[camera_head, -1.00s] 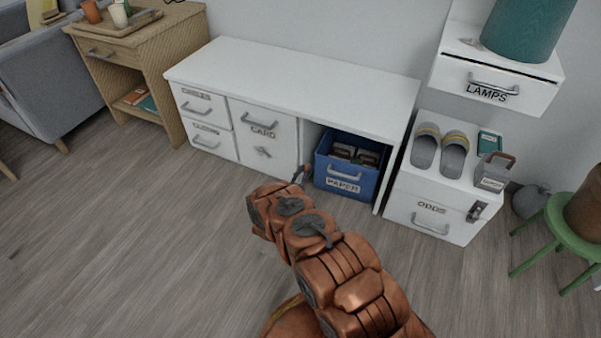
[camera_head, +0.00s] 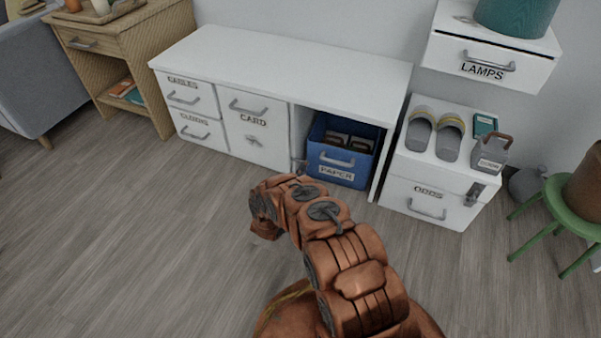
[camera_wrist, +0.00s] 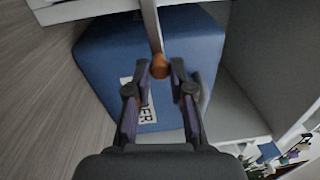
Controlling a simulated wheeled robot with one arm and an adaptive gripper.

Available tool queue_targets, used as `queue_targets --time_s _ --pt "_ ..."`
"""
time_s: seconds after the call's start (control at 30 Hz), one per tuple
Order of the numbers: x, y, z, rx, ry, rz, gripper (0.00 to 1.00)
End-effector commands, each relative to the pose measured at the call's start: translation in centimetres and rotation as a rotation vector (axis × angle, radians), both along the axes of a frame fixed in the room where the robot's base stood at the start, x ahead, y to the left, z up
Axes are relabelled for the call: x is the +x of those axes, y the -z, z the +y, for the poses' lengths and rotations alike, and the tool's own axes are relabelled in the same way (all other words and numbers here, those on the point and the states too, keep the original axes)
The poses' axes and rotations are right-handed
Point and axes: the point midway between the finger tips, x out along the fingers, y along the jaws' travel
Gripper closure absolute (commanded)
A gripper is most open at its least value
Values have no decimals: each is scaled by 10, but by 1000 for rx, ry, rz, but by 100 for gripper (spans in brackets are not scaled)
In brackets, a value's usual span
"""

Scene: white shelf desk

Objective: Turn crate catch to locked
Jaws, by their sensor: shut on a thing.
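The blue crate (camera_head: 345,166), labelled PAPER, stands in the open bay under the white desk (camera_head: 290,66); its blue side (camera_wrist: 105,60) fills much of the wrist view. A pale bar (camera_wrist: 151,28) ending in an orange-brown knob (camera_wrist: 160,68) reaches across in front of the crate; it looks like the catch. My gripper (camera_wrist: 161,72) has its dark fingertips on both sides of the knob and is shut on it. In the head view my copper arm hides most of the gripper and catch. The catch's locked and unlocked marks do not show.
Drawers and a CARD door (camera_head: 250,135) are left of the bay. A white ODDS box (camera_head: 436,190) with slippers stands to the right, below a LAMPS drawer (camera_head: 488,65). A green stool (camera_head: 570,212) is at far right. The floor in front is clear.

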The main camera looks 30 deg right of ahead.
Motion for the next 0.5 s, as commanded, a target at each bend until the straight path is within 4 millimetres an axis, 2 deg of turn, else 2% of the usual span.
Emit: queue_targets --time_s 0.5 --pt "1 4 -3 64 3 -94 100"
